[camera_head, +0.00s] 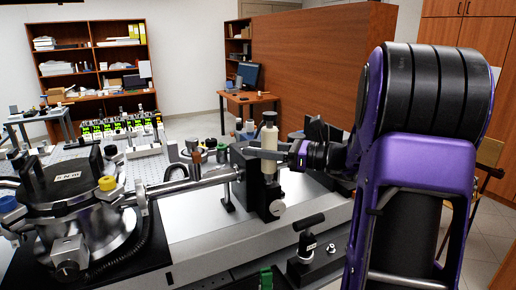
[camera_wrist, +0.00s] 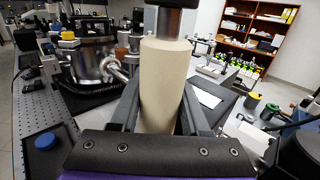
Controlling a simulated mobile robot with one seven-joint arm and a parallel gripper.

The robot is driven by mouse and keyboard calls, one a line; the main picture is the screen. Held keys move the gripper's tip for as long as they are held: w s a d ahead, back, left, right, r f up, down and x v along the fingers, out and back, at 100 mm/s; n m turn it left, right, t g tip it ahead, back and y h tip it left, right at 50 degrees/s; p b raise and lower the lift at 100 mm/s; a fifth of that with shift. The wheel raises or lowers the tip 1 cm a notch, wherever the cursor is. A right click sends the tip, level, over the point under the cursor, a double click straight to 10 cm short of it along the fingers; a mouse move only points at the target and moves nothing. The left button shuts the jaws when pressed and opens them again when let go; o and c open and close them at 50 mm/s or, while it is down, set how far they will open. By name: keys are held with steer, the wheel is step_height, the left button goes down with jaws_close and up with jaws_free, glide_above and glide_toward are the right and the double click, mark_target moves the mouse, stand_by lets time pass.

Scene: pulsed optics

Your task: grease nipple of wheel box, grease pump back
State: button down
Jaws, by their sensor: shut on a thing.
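The grease pump is most likely the cream cylinder (camera_head: 269,137) in the middle of the head view. I cannot tell which part is the wheel box, and I cannot make out a grease nipple.
A round metal chamber (camera_head: 95,226) with a black top stands at the left, joined by a metal tube (camera_head: 190,184) to the block. A black lever fitting (camera_head: 309,256) is in front. Bottles (camera_head: 244,128) stand behind. In the wrist view a blue cap (camera_wrist: 45,141) is lower left.

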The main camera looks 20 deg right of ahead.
steer(key=shift+f, duration=0.2)
steer(key=shift+f+b, duration=0.3)
steer(key=shift+f, duration=0.05)
steer(key=shift+c, duration=1.5)
jaws_free()
steer(key=r+p+v, duration=0.4)
steer(key=v, duration=1.3)
steer(key=shift+s, duration=0.25)
steer(key=shift+d, duration=0.15)
